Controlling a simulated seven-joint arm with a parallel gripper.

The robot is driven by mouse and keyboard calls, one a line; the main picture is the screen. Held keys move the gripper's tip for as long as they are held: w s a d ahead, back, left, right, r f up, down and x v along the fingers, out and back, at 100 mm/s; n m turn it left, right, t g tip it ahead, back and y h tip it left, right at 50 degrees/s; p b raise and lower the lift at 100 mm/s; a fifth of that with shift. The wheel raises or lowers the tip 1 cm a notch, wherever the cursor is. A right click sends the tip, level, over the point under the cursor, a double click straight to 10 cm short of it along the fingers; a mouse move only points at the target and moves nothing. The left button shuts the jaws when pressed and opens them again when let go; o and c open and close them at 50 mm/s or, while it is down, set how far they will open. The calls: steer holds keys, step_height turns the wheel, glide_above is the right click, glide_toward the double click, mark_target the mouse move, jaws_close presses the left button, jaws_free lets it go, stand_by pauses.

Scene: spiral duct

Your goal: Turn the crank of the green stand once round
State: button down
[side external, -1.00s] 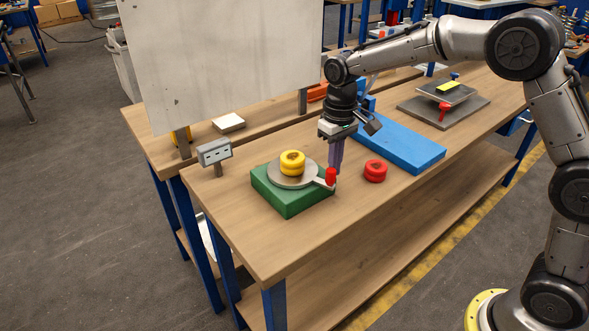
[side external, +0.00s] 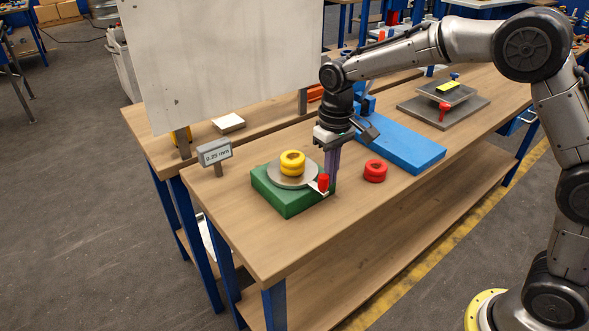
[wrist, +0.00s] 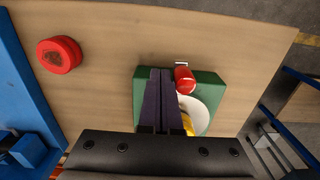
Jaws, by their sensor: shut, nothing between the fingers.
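The green stand (side external: 290,205) sits on the bench with a round grey plate on top and yellow rings (side external: 292,163) stacked on it. Its crank has a red knob (side external: 323,182) at the front right; the knob also shows in the wrist view (wrist: 184,79). My gripper (side external: 331,188) points down just right of the knob, fingers shut and empty. In the wrist view, the closed fingers (wrist: 160,72) lie right beside the knob; whether they touch it I cannot tell.
Red rings (side external: 375,171) lie on the bench right of my gripper. A blue board (side external: 405,146) lies behind them. A grey plate with a small raised platform (side external: 446,93) is farther back right. A whiteboard (side external: 225,60) stands behind the stand. The bench front is clear.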

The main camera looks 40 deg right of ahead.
steer(key=shift+d, duration=0.15)
steer(key=shift+w+d+r, duration=0.1)
steer(key=shift+w+d, duration=0.2)
steer(key=shift+d, duration=0.2)
steer(key=shift+w+d, duration=0.25)
steer(key=shift+d, duration=0.2)
step_height(320, 180, up, 8)
stand_by(0.4)
